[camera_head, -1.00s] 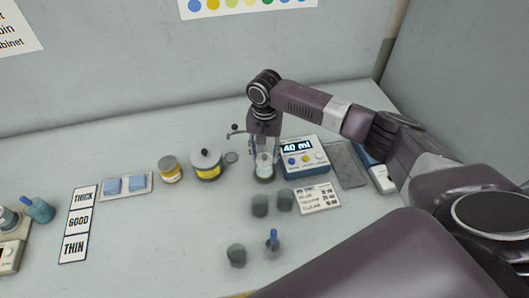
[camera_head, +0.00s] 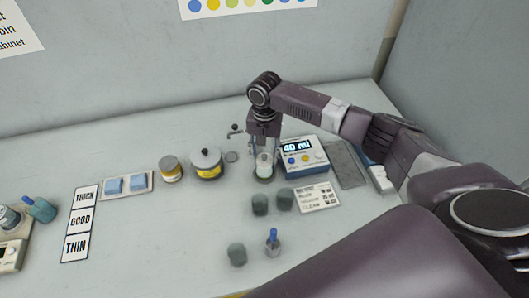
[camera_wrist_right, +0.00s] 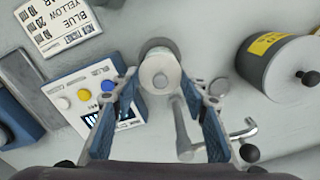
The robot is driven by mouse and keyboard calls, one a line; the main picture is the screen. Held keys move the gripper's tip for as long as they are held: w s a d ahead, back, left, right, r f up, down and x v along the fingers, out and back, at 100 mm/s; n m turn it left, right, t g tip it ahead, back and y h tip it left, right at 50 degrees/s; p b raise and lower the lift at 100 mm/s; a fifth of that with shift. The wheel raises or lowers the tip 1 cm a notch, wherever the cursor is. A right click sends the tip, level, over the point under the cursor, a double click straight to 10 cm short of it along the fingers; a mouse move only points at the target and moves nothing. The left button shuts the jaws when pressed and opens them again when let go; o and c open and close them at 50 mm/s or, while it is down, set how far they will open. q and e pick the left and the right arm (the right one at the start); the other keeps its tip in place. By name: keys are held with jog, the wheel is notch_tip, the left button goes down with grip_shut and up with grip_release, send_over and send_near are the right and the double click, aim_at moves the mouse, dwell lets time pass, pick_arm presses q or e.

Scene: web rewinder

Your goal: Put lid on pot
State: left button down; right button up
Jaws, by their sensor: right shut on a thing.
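My right gripper (camera_head: 265,152) points down beside the metering device and is shut on a pale cylindrical pot (camera_head: 264,160). In the right wrist view the pot (camera_wrist_right: 160,72) is between the fingertips, seen from above. A small grey disc, perhaps its lid (camera_head: 232,156), lies on the table just left of the gripper; it also shows in the wrist view (camera_wrist_right: 220,87). A larger yellow-labelled tin (camera_head: 206,166) with a black-knobbed top stands further left. My left gripper is not in view.
A tap-like spout (camera_head: 236,131) is close by the gripper. The metering device (camera_head: 303,155) reads 40 ml. Dark grey cups (camera_head: 260,204), a blue-topped bottle (camera_head: 272,242) and a printed card (camera_head: 318,196) are in front.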

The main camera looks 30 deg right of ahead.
jog(key=shift+p, duration=0.55)
dwell(0.6)
dwell(0.4)
jog(key=o, duration=0.8)
jog(key=o, duration=0.5)
